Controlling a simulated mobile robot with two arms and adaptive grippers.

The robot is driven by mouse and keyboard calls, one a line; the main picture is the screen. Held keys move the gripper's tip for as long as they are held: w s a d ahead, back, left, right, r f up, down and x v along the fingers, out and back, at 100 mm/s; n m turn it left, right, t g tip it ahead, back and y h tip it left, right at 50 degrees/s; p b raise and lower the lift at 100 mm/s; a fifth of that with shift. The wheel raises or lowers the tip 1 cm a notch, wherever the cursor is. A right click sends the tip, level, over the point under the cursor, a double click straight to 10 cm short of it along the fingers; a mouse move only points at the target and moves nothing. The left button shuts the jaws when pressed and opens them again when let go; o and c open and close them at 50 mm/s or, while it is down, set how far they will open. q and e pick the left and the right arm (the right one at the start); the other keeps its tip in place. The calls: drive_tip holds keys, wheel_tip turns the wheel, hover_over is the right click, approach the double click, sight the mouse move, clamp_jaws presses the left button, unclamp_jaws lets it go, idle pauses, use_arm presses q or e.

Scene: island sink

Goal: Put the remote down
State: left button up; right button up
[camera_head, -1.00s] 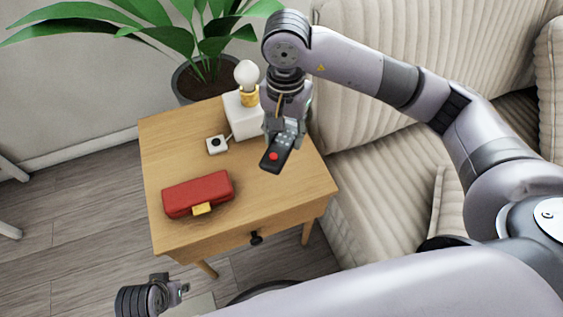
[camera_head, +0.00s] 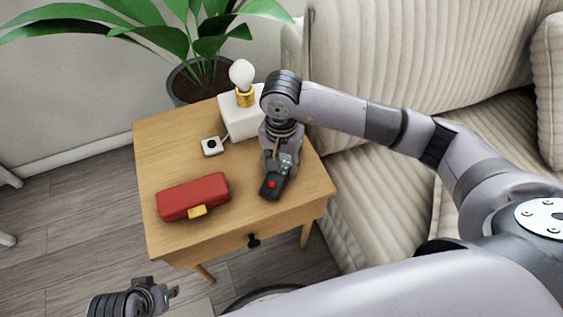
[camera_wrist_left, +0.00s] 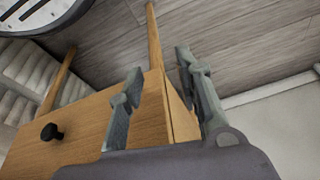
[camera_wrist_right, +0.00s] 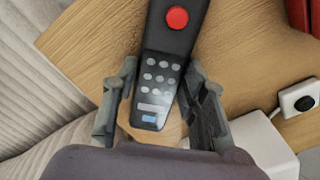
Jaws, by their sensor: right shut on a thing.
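The dark remote (camera_head: 271,187) with a red button is at the right part of the wooden side table (camera_head: 170,145). My left gripper (camera_head: 170,293) is empty at the bottom left, in front of the table. In the left wrist view its fingers (camera_wrist_left: 158,65) are apart.
A red case (camera_head: 193,195) with a yellow clasp lies front left on the table. A white lamp (camera_head: 238,118) with a bare bulb and a small white switch box (camera_head: 211,146) stand toward the back. A beige sofa (camera_head: 390,60) is to the right, a potted plant (camera_head: 190,80) behind.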

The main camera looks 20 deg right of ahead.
use_arm(q)
drive_tip(key=shift+r, duration=0.1)
use_arm(e)
drive_tip(key=shift+f, duration=0.1)
use_arm(q)
drive_tip(key=shift+s+r, duration=0.1)
drive_tip(key=shift+r, duration=0.15)
use_arm(e)
drive_tip(key=o, duration=1.2)
drive_tip(key=shift+r, duration=0.25)
use_arm(q)
wheel_tip(320, 180, down, 6)
drive_tip(key=p, duration=0.1)
drive_tip(key=shift+w+f+p, duration=0.25)
drive_tip(key=shift+w+p, duration=0.05)
drive_tip(key=shift+p, duration=0.05)
use_arm(e)
wheel_tip(320, 180, up, 12)
drive_tip(key=shift+f, duration=0.1)
use_arm(q)
drive_tip(key=shift+d, duration=0.15)
